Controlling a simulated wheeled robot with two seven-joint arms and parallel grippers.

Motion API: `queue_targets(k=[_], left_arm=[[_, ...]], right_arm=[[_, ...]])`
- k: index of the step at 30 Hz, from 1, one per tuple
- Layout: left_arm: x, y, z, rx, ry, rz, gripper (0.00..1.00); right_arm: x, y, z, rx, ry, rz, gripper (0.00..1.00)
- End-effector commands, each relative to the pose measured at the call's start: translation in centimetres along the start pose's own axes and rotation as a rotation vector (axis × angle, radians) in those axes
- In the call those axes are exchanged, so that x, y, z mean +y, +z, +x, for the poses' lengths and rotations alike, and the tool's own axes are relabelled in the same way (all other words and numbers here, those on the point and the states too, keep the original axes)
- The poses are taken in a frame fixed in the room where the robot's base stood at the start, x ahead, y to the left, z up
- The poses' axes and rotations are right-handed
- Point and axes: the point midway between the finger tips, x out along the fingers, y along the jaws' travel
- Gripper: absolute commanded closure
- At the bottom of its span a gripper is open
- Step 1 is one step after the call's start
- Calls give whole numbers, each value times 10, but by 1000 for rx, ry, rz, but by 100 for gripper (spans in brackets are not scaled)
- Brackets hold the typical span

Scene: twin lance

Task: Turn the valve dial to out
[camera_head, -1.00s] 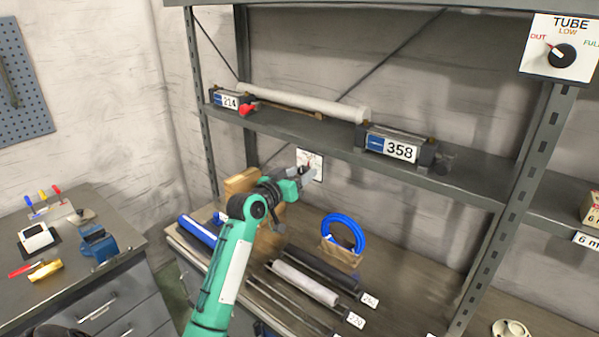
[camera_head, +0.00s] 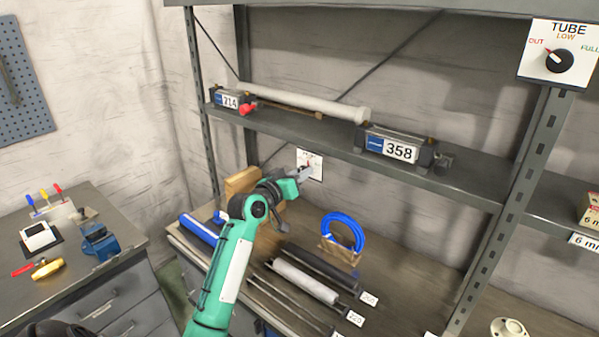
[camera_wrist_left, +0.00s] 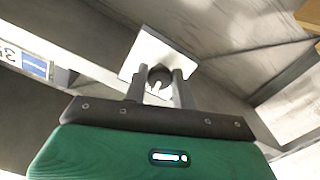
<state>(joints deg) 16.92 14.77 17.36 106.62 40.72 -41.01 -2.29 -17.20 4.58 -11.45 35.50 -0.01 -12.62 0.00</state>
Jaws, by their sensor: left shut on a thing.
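A small white dial plate (camera_head: 316,160) is on the wall behind the shelf rack, below the middle shelf; its lettering is too small to read. My left gripper (camera_head: 305,173) reaches it from the left. In the left wrist view, the fingers (camera_wrist_left: 158,88) are shut on a dark round knob (camera_wrist_left: 160,74) with a pale pointer, in front of the white plate (camera_wrist_left: 143,50). The fingers hide part of the knob, and I cannot tell its setting. My right gripper is not in view.
A larger panel marked TUBE (camera_head: 568,32) hangs at the upper right; its black knob (camera_head: 559,61) points towards OUT. The middle shelf (camera_head: 300,131) runs above my left gripper.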

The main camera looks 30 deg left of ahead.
Motion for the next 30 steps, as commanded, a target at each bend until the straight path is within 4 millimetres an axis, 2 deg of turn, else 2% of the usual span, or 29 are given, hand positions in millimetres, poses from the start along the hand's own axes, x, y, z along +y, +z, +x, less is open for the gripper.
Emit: queue_targets(k=[18, 30], left_arm=[[2, -4, 0, 1, -1, -563, 96], [2, -3, 0, 2, 0, -829, 96]], right_arm=[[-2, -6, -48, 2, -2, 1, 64], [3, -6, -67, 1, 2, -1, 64]])
